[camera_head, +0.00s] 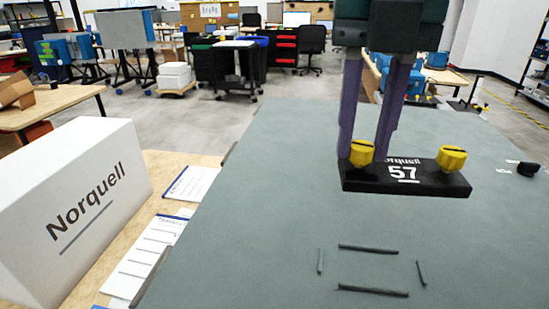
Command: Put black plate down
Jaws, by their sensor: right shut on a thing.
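The black plate (430,182) has two yellow knobs and white lettering with "57" on its top. It appears level over the far right part of the grey tabletop (270,180); I cannot tell for sure whether it touches the top. My right gripper (362,157) comes down from above with purple fingers. It is shut on the plate's left yellow knob (362,150). The right yellow knob (451,158) is free. My left gripper is not in view.
Thin dark strips (373,291) outline a rectangle on the grey top, nearer than the plate. A small black knob-like part (528,168) lies at the right. A white Norquell box (75,210) and paper sheets (145,255) are at the left. The middle of the grey top is clear.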

